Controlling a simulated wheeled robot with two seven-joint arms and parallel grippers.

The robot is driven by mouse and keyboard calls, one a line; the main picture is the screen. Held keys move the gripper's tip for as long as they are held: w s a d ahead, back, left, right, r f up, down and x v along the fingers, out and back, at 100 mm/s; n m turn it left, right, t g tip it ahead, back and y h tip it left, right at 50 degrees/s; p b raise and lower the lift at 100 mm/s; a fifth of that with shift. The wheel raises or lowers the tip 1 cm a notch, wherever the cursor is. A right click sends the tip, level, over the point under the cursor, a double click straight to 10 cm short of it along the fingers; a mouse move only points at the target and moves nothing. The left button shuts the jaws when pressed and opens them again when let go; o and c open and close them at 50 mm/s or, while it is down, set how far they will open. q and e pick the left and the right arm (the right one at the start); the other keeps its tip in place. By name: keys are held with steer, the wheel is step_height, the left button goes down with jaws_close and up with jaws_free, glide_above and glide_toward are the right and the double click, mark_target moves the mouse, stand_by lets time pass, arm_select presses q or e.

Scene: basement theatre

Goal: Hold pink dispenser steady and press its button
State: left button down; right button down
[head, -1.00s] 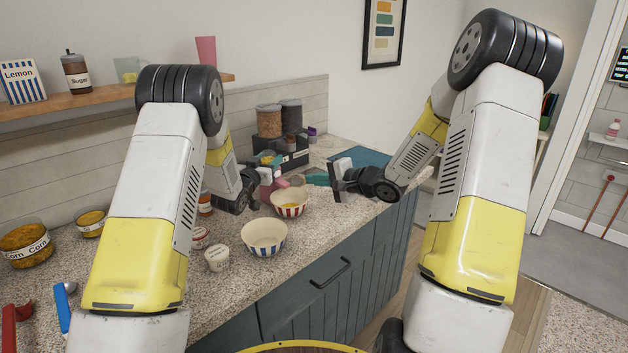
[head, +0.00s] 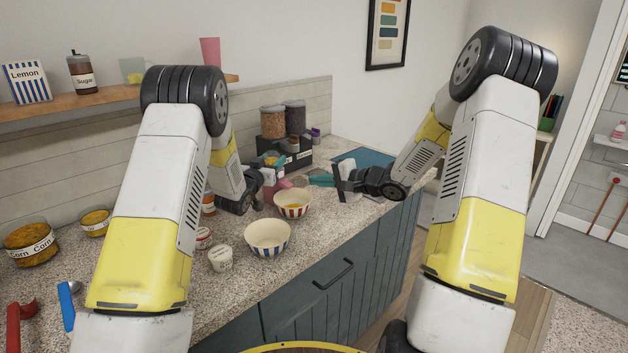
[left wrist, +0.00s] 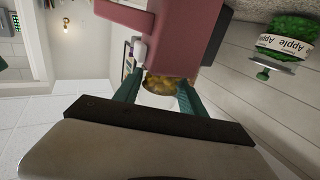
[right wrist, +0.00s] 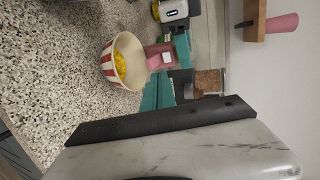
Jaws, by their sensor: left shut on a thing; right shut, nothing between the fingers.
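The pink dispenser (head: 286,184) stands on the counter behind the red-striped bowl (head: 292,205). In the left wrist view the dispenser (left wrist: 183,38) fills the top middle, with a small white part (left wrist: 140,50) at its side. The bowl (right wrist: 109,64) holds yellow pieces.
A blue-striped bowl (head: 268,238) and a white tub (head: 221,258) stand nearer on the counter. A dark rack with clear canisters (head: 273,122) stands behind the dispenser. A blue mat (head: 362,159) lies at the far right. Corn tins (head: 30,244) are at the left.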

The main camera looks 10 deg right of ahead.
arm_select(q)
steer(key=shift+f, duration=0.1)
arm_select(e)
glide_toward(282, 176)
steer(key=x, duration=0.5)
steer(key=shift+w+a+f, duration=0.2)
steer(key=shift+w+a, duration=0.25)
steer(key=shift+a, duration=0.1)
steer(key=shift+w+a, duration=0.1)
